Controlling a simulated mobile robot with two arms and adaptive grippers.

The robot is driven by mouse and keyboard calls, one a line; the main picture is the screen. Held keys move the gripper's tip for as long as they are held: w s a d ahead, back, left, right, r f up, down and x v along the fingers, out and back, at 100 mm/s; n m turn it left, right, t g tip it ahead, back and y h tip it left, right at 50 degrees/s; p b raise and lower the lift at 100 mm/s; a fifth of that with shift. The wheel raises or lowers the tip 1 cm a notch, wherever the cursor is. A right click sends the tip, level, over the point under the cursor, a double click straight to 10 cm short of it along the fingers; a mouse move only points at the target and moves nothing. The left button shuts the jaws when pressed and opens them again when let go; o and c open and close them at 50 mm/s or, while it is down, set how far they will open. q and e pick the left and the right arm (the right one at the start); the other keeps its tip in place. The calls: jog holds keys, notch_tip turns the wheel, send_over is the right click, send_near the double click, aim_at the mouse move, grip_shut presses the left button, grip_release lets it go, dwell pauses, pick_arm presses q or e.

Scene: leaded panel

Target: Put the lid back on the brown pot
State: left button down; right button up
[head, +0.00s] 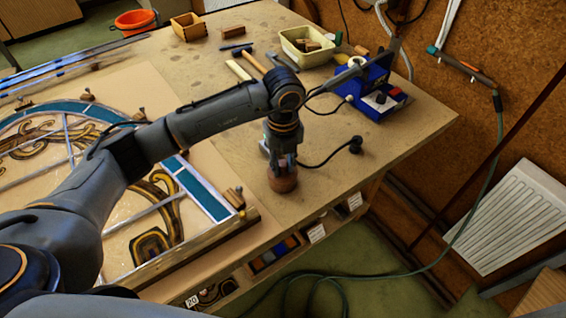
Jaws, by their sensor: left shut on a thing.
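The small round brown pot (283,184) stands on the bench near its front edge, right of the leaded panel. My left gripper (282,166) points down directly over the pot, its fingers shut on a small reddish-brown piece that appears to be the lid. The fingers and wrist hide most of this piece. I cannot tell whether it rests on the pot's rim or is just above it. My right gripper is not in view.
The leaded panel (190,190) lies left on the bench (330,185). A black object (355,146) with a cable lies right of the pot. A blue soldering station (378,100), a cream tub (297,56) and hand tools (255,62) lie farther back. Bare bench surrounds the pot's right side.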

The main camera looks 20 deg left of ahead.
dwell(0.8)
pick_arm(q)
jog(key=c, duration=1.1)
grip_release()
jog(key=o, duration=0.5)
jog(key=shift+r, duration=0.1)
jog(key=shift+r+p, duration=1.95)
jog(key=shift+r, duration=1.45)
